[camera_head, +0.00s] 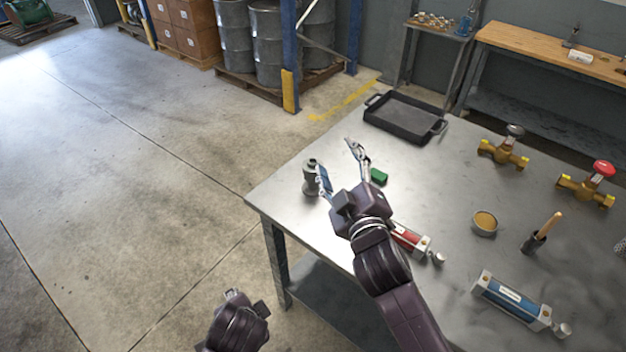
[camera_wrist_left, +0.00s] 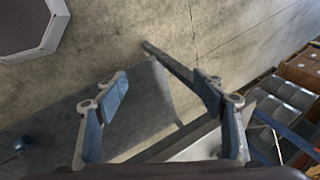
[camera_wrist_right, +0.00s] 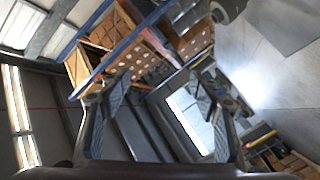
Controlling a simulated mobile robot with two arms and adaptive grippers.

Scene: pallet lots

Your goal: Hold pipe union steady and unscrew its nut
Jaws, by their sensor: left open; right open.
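The grey pipe union (camera_head: 311,182) stands upright near the left corner of the metal table (camera_head: 445,185). My right gripper (camera_head: 340,164) is open and empty, just right of the union; one finger overlaps the union's edge in the head view, and I cannot tell whether they touch. Its spread fingers also show in the right wrist view (camera_wrist_right: 162,92), where a grey round part at the top edge may be the union. My left arm is low, off the table's left side; its open, empty fingers show in the left wrist view (camera_wrist_left: 165,92).
A black tray (camera_head: 404,118), brass valves (camera_head: 503,152), a small bowl (camera_head: 484,223) and a blue cylinder unit (camera_head: 512,298) are also on the table. Floor left of the table is clear.

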